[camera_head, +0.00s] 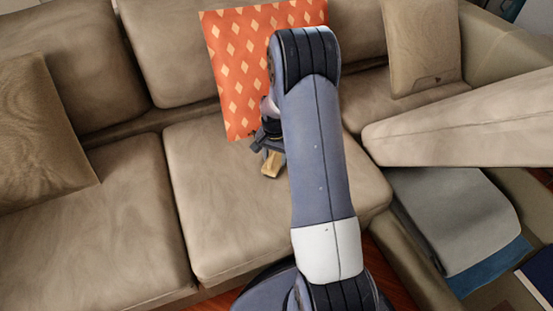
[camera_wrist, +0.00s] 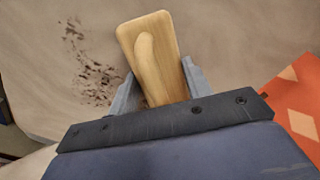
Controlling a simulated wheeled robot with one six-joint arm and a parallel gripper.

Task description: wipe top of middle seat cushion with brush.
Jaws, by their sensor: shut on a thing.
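The middle seat cushion (camera_head: 215,215) is beige and lies in the centre of the sofa in the head view. In the wrist view its surface (camera_wrist: 230,45) carries a patch of dark reddish-brown specks (camera_wrist: 92,70) left of the gripper. My gripper (camera_head: 268,152) is over the back part of this cushion. In the wrist view my gripper (camera_wrist: 155,90) is shut on a wooden brush (camera_wrist: 150,55), which also shows in the head view (camera_head: 272,164). The brush's underside is hidden, so I cannot tell whether it touches the cushion.
An orange pillow with pale diamonds (camera_head: 237,70) leans on the backrest behind the gripper. A beige pillow (camera_head: 45,140) lies on the left seat, another (camera_head: 422,45) stands at right. A beige armrest-like block (camera_head: 460,130) and a grey cloth (camera_head: 455,215) are at right.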

